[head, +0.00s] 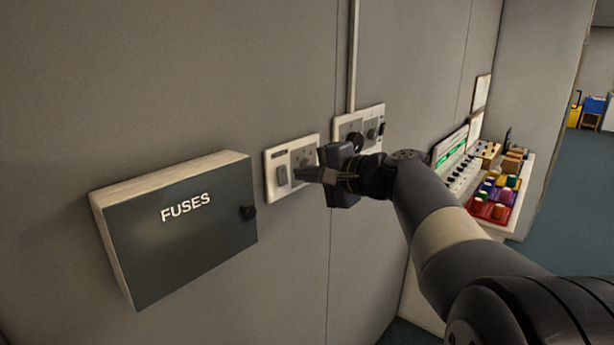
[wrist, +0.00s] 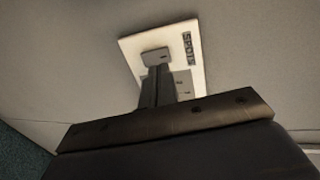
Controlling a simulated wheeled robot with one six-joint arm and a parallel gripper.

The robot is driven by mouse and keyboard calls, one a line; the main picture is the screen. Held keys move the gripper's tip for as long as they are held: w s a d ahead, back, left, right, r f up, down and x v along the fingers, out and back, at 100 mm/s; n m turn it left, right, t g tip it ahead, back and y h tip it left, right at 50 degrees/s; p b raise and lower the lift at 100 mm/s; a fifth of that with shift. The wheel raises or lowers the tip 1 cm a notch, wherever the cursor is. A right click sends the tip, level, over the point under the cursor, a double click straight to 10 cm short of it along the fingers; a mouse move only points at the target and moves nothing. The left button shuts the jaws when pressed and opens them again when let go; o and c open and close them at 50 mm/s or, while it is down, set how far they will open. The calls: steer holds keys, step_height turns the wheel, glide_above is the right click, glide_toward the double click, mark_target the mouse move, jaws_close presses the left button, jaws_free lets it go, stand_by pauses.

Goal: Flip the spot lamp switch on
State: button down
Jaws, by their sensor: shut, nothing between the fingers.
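A white wall plate (head: 271,190) with a grey rocker switch (head: 282,175) on its left side and a socket to the right is on the grey wall, right of the fuse box. In the wrist view the plate (wrist: 198,75) carries a dark label reading "SPOTS" (wrist: 188,48), and the grey rocker (wrist: 154,56) shows just beyond my fingertips. My gripper (head: 298,174) is shut and empty, its fingertips close to the rocker. Whether they touch it I cannot tell. In the wrist view my gripper (wrist: 157,70) partly covers the plate. The rocker's tilt is not clear.
A dark fuse box (head: 180,228) marked "FUSES" with a round knob sticks out of the wall at the left. A second socket plate (head: 345,124) is just right of and behind my gripper. A shelf with coloured bins (head: 492,205) is further right.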

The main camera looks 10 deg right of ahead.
steer(key=r+b+v, duration=0.1)
steer(key=r+v, duration=0.1)
steer(key=v, duration=0.8)
steer(key=shift+b, duration=0.35)
steer(key=shift+a, duration=0.15)
